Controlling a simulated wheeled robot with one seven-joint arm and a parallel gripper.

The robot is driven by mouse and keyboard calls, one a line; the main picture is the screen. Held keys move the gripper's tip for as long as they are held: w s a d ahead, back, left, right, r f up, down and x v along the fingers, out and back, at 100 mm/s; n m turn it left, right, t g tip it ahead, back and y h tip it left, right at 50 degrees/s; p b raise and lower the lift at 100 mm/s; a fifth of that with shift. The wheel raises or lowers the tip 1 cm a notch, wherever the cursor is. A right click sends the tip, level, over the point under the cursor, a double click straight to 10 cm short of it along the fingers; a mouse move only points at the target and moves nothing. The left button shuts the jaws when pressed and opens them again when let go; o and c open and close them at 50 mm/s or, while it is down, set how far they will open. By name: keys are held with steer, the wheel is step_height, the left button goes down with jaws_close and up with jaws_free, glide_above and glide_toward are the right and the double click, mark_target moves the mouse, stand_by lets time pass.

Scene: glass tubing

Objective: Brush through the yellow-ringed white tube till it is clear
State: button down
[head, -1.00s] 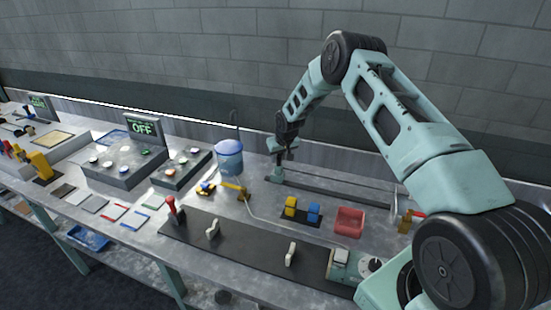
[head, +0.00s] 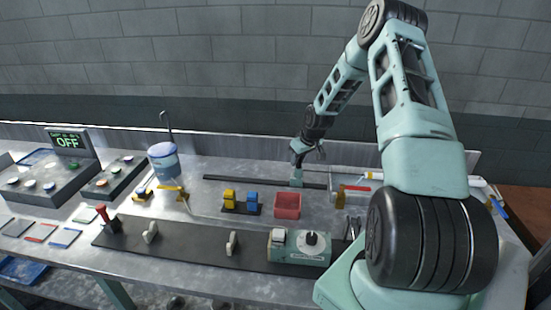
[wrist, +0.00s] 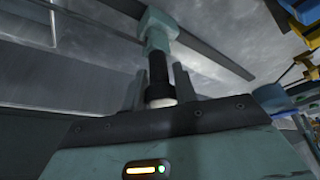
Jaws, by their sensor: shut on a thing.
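My gripper (head: 298,163) is over the right part of a long dark rail (head: 245,179) at the back of the bench. In the wrist view its two fingers (wrist: 160,83) stand on either side of an upright handle (wrist: 158,68) with a black grip and white end. The gripper is shut on this handle. The handle rises from a teal carriage (head: 297,180) on the rail. A white tube with a yellow ring (head: 368,175) lies to the right, partly hidden by my arm. The brush and the tube's inside cannot be made out.
A red bin (head: 287,206), a holder with yellow (head: 229,199) and blue (head: 252,201) blocks, and a teal device with a black knob (head: 300,246) stand in front. A blue-lidded container (head: 163,160) is at left. A brown post (head: 340,197) stands near the tube.

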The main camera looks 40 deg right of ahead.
steer(key=s+d, duration=0.5)
steer(key=s, duration=0.2)
steer(key=shift+d, duration=0.3)
steer(key=c, duration=1.3)
jaws_free()
steer(key=shift+r, duration=0.15)
steer(key=b+v, duration=0.3)
steer(key=v, duration=1.4)
steer(key=shift+s+r, duration=0.1)
